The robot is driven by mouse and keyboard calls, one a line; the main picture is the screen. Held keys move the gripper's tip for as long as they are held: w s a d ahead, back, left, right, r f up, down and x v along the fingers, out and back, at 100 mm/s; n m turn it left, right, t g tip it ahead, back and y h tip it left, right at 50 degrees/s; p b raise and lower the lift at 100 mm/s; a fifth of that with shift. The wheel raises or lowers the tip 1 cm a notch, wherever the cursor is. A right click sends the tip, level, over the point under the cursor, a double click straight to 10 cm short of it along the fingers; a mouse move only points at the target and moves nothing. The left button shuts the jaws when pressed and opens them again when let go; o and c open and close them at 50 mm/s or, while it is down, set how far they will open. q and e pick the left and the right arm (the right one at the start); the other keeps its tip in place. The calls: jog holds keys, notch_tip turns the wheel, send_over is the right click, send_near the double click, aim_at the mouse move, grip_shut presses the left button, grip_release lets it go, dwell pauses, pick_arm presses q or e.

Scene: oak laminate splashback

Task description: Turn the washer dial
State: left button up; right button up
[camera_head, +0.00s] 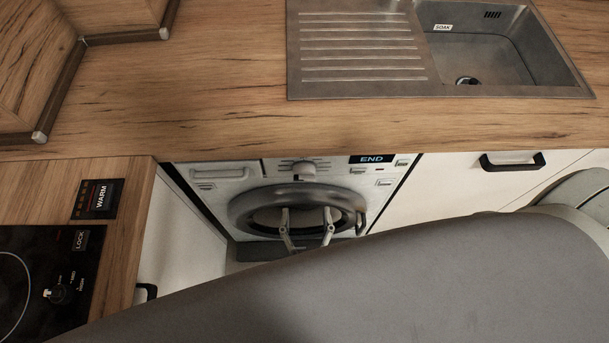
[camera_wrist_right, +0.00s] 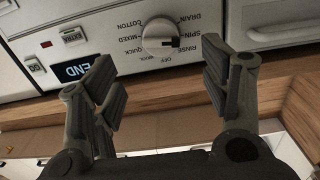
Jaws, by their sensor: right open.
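The washer (camera_head: 225,174) stands under the counter, with its round door below the control panel. Its dial (camera_head: 303,168) is at the top middle of the panel. My right gripper (camera_head: 306,213) is open and empty in front of the washer door, below the dial. In the wrist view its fingers (camera_wrist_right: 158,62) are spread either side of the dial, apart from it. My left gripper is not in view.
The washer display (camera_head: 371,159) reads END, with small buttons beside it. The wooden counter edge (camera_head: 260,143) overhangs the panel. A sink (camera_head: 480,55) is set into the counter, a hob (camera_head: 40,285) is at lower left, and a handled drawer (camera_head: 470,180) is at right.

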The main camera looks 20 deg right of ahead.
aim_at(304, 178)
jog(key=p+x, duration=0.1)
jog(key=x, duration=0.4)
jog(key=shift+r, duration=0.15)
jog(key=x, duration=0.4)
jog(key=shift+w+p, duration=0.3)
jog(key=shift+w+d+f, duration=0.15)
jog(key=shift+w+f, duration=0.1)
jog(key=shift+c, duration=0.7)
jog(key=c, duration=0.9)
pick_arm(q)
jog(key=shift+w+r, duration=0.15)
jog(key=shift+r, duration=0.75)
